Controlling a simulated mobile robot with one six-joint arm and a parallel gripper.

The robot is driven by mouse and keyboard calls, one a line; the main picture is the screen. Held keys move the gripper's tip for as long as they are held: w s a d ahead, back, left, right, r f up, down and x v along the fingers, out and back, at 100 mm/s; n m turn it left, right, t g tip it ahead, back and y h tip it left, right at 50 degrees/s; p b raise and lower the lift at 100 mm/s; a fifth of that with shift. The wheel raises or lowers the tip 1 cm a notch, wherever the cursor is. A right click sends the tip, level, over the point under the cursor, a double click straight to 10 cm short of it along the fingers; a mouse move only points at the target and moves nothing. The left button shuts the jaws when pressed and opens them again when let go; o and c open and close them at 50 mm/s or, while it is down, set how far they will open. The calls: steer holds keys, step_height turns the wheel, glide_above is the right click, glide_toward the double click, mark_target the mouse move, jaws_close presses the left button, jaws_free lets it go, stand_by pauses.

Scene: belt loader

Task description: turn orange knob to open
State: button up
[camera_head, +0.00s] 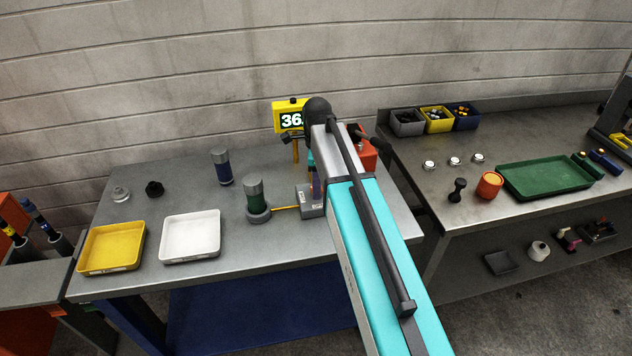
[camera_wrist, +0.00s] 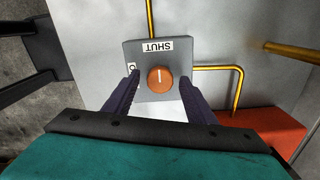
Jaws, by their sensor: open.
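In the wrist view the round orange knob (camera_wrist: 160,84) sits on a grey valve box (camera_wrist: 133,48). Its pale pointer line points up to the SHUT label (camera_wrist: 158,46). A second label (camera_wrist: 131,70) at the left of the box is partly hidden by a finger. My gripper (camera_wrist: 160,79) is open, with its two dark fingers on either side of the knob. Gaps show between fingers and knob. In the head view the grey box (camera_head: 310,208) shows beside my arm; I cannot make out the knob there.
A yellow display (camera_head: 291,117) stands behind the box. A green-and-grey cylinder (camera_head: 256,199) stands left of it, joined by a yellow pipe. A white tray (camera_head: 191,256) and yellow tray (camera_head: 113,269) lie further left. A red-orange block (camera_wrist: 272,134) is at lower right in the wrist view.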

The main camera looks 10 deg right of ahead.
steer(key=c, duration=1)
steer(key=shift+c, duration=0.2)
steer(key=shift+n, duration=0.4)
steer(key=n, duration=0.3)
steer(key=shift+b, duration=0.3)
steer(key=n, duration=0.9)
steer(key=shift+b, duration=0.35)
steer(key=n, duration=0.5)
